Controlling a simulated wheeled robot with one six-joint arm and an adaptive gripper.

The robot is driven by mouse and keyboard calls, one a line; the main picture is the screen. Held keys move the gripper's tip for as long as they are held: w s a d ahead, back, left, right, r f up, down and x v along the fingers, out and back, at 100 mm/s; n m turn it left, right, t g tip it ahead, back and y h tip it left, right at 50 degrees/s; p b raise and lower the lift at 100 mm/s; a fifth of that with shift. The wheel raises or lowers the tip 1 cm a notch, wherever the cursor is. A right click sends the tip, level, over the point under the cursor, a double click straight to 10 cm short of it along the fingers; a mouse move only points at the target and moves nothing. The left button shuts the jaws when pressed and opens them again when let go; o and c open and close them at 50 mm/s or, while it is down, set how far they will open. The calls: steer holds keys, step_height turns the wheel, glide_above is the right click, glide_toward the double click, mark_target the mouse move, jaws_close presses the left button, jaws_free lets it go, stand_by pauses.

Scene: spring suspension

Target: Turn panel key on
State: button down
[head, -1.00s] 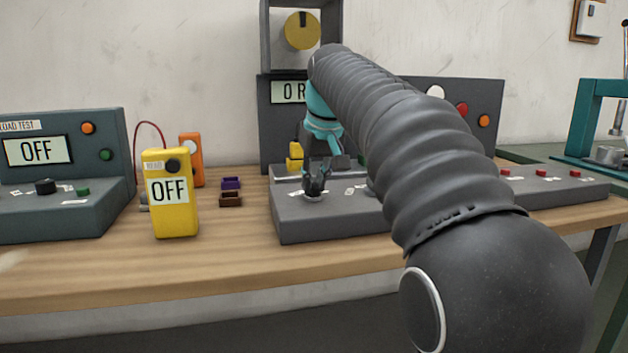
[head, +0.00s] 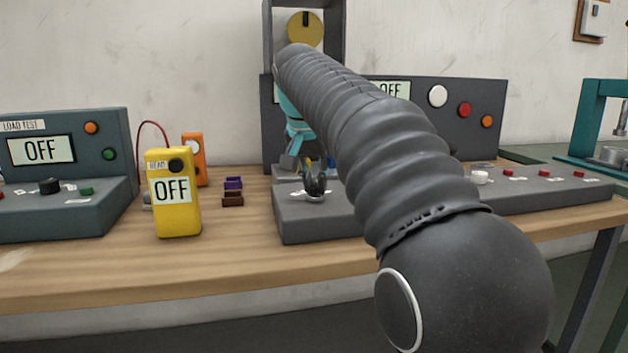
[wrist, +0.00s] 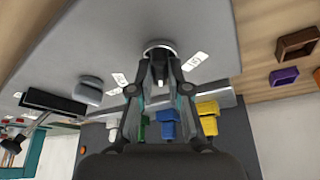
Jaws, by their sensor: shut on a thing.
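The panel key sits in a round silver collar (wrist: 160,46) on the sloped grey panel (head: 300,226). My gripper (head: 315,186) is down at this collar in the head view. In the wrist view my gripper (wrist: 160,88) has its two fingers closed about the small dark key (wrist: 160,72). Small white labels (wrist: 195,61) lie beside the collar; I cannot read them clearly. The key's exact angle is hard to tell, as the fingers hide most of it. The display (head: 392,90) behind my arm reads OFF.
A yellow handheld meter (head: 173,212) stands left of the panel. Purple (head: 233,183) and brown (head: 232,200) trays lie between them. The load test console (head: 66,190) is at far left. Yellow (wrist: 207,112) and blue (wrist: 167,125) blocks are close behind the fingers.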

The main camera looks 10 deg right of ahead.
stand_by(0.4)
steer(key=c, duration=1.1)
jaws_free()
steer(key=shift+r, duration=0.1)
steer(key=v, duration=1.2)
steer(key=shift+a, duration=0.1)
steer(key=s+d+f+n, duration=0.1)
steer(key=s+f+n, duration=0.1)
steer(key=s+f, duration=0.6)
steer(key=s+f+n+t+y, duration=0.1)
steer(key=s+f+n, duration=0.1)
steer(key=s+f, duration=0.7)
steer(key=s+d+f+n+y, duration=0.1)
steer(key=s+f+n, duration=0.1)
steer(key=s+f, duration=0.7)
steer(key=shift+d+f+t, duration=0.15)
steer(key=shift+f, duration=2)
steer(key=shift+d+f+t, duration=0.15)
steer(key=shift+f, duration=2)
